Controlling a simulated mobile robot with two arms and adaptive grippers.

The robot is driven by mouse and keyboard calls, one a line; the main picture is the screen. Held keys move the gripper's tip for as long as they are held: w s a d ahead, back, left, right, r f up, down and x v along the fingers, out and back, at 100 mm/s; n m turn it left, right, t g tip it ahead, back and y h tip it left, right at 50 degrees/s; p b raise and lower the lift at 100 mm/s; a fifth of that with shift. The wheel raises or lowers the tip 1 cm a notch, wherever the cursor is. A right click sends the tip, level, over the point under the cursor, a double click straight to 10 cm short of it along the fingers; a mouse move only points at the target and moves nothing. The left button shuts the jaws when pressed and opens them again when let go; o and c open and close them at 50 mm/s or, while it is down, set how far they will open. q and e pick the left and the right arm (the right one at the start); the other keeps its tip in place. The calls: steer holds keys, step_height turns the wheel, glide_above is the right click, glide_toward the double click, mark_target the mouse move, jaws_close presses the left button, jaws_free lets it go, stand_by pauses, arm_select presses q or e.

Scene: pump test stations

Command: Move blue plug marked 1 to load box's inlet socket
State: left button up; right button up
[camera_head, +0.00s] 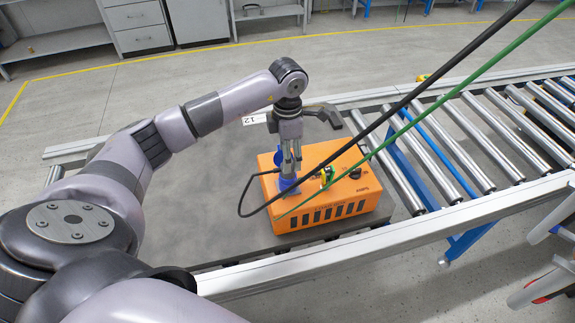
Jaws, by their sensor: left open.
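The orange load box (345,192) sits on the dark grey plate of the station, with a row of dark slots along its front. A blue plug (288,186) stands at the left part of its top, with a black cable by it. I cannot read a number on it or tell how it is seated. My left gripper (290,172) points down, open, with its fingertips just above or around this plug. Another blue part (284,160) shows behind the fingers. A green-yellow part (327,175) and a black knob (355,173) are also on the box top. My right gripper is out of view.
A black cable (239,203) loops off the box's left side; black and green lines cross the view to the upper right. A roller conveyor (480,140) lies right. A white label (254,119) is on the plate (225,225), whose left part is clear.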

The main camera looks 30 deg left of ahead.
arm_select(q)
steer(key=shift+r, duration=2.25)
